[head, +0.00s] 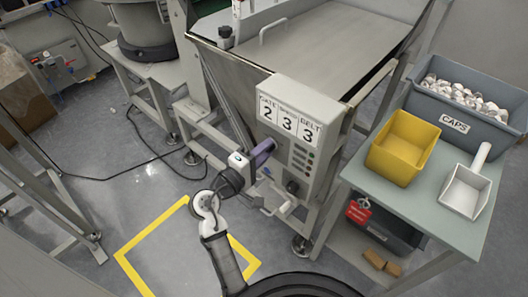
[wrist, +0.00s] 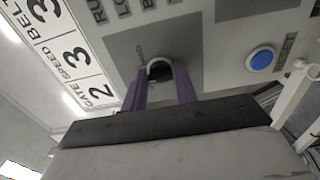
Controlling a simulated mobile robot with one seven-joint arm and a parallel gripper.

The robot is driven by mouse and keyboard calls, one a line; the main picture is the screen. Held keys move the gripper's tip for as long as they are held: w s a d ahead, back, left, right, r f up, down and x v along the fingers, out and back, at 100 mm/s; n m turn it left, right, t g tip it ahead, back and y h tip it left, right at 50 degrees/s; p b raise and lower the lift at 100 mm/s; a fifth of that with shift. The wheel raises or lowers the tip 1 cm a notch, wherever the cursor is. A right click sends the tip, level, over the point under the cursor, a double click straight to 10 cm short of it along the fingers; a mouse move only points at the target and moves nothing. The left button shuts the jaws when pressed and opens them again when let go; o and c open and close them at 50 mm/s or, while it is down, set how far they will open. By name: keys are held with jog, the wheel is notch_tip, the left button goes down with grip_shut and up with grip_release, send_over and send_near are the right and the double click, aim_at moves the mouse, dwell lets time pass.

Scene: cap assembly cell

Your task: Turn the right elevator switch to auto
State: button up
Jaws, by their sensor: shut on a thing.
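The grey control box (head: 318,98) stands on the hopper frame and carries the display cards 2, 3, 3. My gripper (head: 268,148) reaches its face from the left in the head view. In the wrist view my gripper (wrist: 161,82) has its two purple fingers shut on a dark rotary switch knob (wrist: 159,69), one finger on each side. The knob sits on a dark grey panel patch with a small label beside it, too small to read surely. The fingers hide part of the knob, so its setting cannot be told. In the head view the arm hides this switch.
A blue button (wrist: 262,59) sits right of the knob in the wrist view. A dark knob (head: 292,187) is low on the box. A side table (head: 440,205) holds a yellow bin (head: 402,147), a CAPS crate (head: 455,122) and a white scoop (head: 466,190). Yellow tape (head: 150,225) marks the floor.

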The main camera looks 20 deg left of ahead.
jog(key=o, duration=1)
jog(key=b+v, duration=0.2)
jog(key=v, duration=1.2)
jog(key=shift+w, duration=0.1)
